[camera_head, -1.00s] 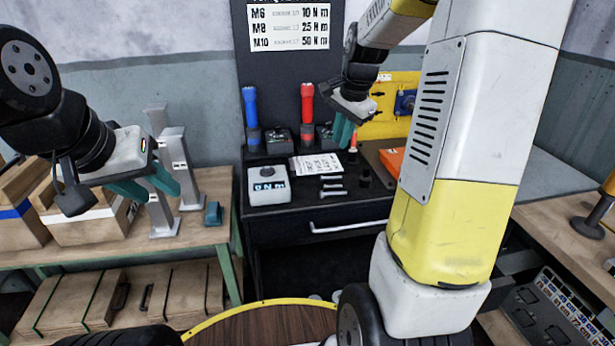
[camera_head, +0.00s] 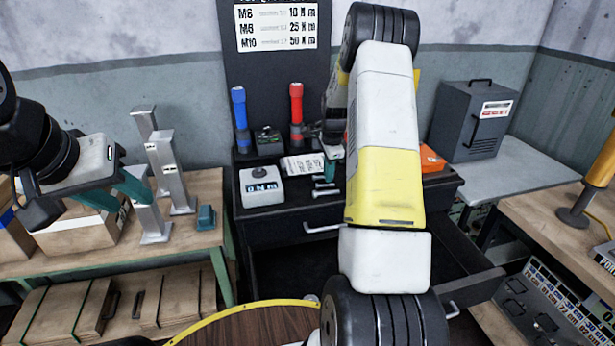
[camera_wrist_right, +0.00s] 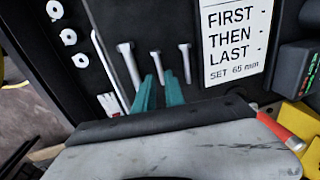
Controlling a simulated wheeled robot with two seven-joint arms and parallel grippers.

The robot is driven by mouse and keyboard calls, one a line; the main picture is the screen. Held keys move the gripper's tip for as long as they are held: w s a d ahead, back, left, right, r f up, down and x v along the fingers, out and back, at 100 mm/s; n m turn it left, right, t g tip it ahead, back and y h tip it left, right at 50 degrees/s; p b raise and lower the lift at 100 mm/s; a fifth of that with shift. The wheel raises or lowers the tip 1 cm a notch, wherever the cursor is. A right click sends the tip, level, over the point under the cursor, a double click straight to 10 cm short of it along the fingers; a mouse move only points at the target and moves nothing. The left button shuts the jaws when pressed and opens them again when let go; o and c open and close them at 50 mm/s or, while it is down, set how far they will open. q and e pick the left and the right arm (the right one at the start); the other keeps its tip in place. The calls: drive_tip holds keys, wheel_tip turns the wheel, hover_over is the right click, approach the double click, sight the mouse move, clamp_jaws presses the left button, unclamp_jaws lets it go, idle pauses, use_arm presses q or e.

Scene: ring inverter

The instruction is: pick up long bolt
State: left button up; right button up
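Silver bolts lie side by side on the black bench top. The right wrist view shows three: a left bolt (camera_wrist_right: 130,64) that looks longest, a middle bolt (camera_wrist_right: 158,68) and a right bolt (camera_wrist_right: 185,63). In the head view the long bolt (camera_head: 327,193) is nearest the bench's front edge, with a shorter bolt (camera_head: 324,185) behind it. My right gripper (camera_head: 331,170) is above the bolts, partly hidden by my arm. In its wrist view the teal fingers (camera_wrist_right: 159,76) are apart and empty, near the middle bolt's lower end. My left gripper (camera_head: 151,190) is open and empty by the metal posts.
A torque tester box (camera_head: 262,187), a printed card (camera_head: 303,165), and blue (camera_head: 240,108) and red (camera_head: 296,105) screwdrivers are on the bench. Metal posts (camera_head: 168,165) stand on the left table.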

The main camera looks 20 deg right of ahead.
sight(327, 184)
drive_tip(key=f, duration=0.3)
drive_tip(key=shift+w+f, duration=0.3)
clamp_jaws()
